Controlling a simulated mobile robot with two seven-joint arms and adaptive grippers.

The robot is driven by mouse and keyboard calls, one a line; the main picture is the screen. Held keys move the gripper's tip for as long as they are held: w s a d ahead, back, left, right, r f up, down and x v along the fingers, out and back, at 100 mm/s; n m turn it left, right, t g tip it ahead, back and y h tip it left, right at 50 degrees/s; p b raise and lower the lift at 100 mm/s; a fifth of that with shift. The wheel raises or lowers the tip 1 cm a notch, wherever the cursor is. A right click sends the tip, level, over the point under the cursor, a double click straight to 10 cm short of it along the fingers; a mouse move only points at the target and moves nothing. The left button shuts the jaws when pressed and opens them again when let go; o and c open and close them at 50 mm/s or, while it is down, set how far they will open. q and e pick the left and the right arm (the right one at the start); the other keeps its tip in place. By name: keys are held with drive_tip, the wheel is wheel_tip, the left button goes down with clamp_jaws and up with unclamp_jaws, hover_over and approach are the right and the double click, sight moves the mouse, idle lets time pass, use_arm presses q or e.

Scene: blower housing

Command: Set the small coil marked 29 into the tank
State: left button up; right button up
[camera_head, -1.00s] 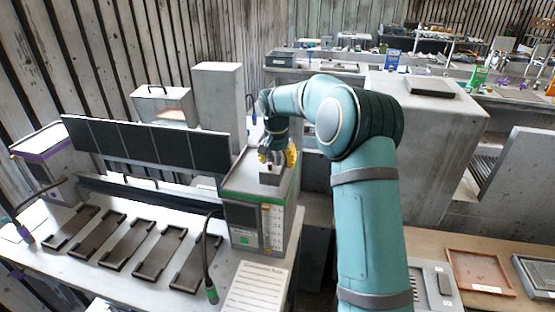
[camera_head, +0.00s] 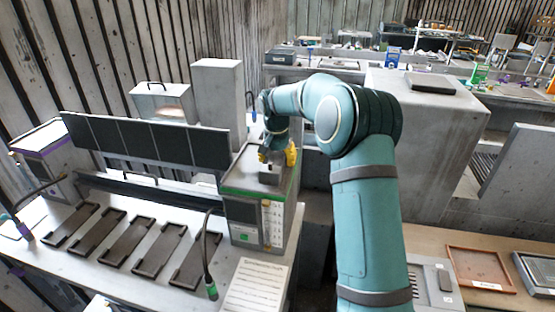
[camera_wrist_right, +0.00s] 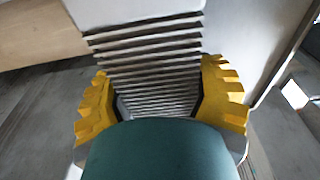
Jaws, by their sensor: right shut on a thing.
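My right gripper (camera_head: 277,160) reaches down over the top of a grey box with a green band (camera_head: 245,190). In the right wrist view its two yellow fingers (camera_wrist_right: 160,100) are shut on a grey finned block (camera_wrist_right: 150,70), one finger on each side. In the head view a small grey block (camera_head: 270,174) shows under the fingers, at the box's top. I cannot tell whether it rests on the box or hangs just above it. No number 29 can be read, and no part is clearly labelled as the tank. My left gripper is out of view.
Several dark trays (camera_head: 110,240) lie in a row on the left bench. A black cable with a green end (camera_head: 210,270) and a printed sheet (camera_head: 255,288) are near the box. A dark panel (camera_head: 150,141) stands behind. A brown tray (camera_head: 480,270) lies at right.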

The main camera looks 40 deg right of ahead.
drive_tip(key=shift+f, duration=0.45)
idle(0.3)
drive_tip(key=o, duration=1.4)
drive_tip(key=shift+o, duration=0.2)
wheel_tip(320, 180, up, 2)
drive_tip(key=shift+r+p, duration=0.15)
drive_tip(key=shift+p, duration=0.2)
drive_tip(key=shift+r, duration=2.35)
drive_tip(key=shift+f, duration=0.1)
